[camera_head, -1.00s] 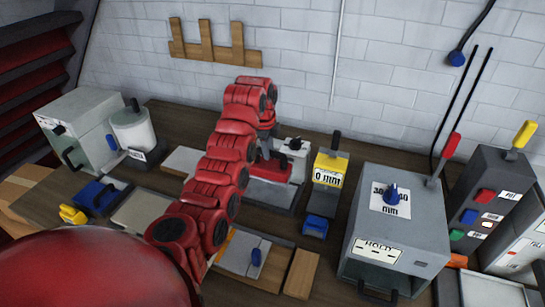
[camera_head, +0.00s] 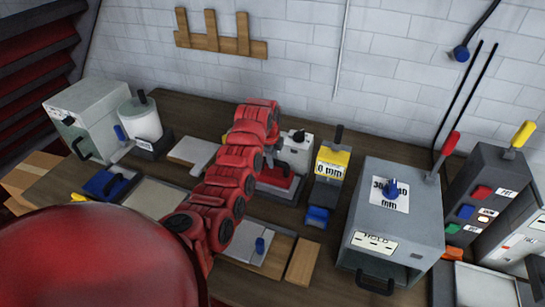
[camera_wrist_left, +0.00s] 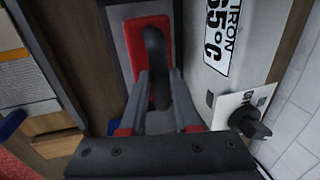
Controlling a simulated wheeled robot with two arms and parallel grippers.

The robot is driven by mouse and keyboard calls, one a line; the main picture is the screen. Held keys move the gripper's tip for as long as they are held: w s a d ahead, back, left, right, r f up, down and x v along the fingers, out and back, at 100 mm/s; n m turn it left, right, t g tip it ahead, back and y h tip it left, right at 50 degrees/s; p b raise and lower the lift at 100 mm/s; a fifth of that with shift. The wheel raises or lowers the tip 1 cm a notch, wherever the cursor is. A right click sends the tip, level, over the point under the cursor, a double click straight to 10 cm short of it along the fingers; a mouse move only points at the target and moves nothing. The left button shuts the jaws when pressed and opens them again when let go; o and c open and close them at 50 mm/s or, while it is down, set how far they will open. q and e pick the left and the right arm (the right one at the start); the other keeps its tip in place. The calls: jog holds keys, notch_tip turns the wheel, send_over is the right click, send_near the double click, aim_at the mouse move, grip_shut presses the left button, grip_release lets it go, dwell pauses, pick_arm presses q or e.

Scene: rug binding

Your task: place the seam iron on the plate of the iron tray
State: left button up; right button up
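The seam iron is a red block with a black upright handle; it shows in the left wrist view (camera_wrist_left: 133,48) and in the head view (camera_head: 275,180). It is over the grey plate (camera_wrist_left: 116,42) of the iron tray (camera_head: 285,196), beside the white box with the iron label (camera_wrist_left: 222,75); I cannot tell whether its base touches the plate. My left gripper (camera_wrist_left: 159,80) has its two fingers on either side of the black handle, with little or no gap showing. In the head view my red arm hides most of the gripper. My right gripper is not in view.
A yellow gauge block (camera_head: 331,165) stands just right of the tray. A large grey hold box (camera_head: 393,225) is farther right. A white roll (camera_head: 140,120) and a grey machine (camera_head: 90,115) stand at the left. A board with a blue knob (camera_head: 258,252) lies in front.

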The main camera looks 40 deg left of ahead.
pick_arm(q)
jog(key=o, duration=0.4)
jog(key=shift+s+r, duration=0.1)
jog(key=shift+r, duration=0.3)
jog(key=w+b+v, duration=0.1)
jog(key=b+v, duration=0.2)
jog(key=v, duration=0.1)
jog(key=w+v, duration=0.2)
jog(key=v, duration=0.5)
send_over(271, 174)
jog(key=s, duration=0.2)
jog(key=shift+w+d+r, duration=0.2)
jog(key=shift+d, duration=0.15)
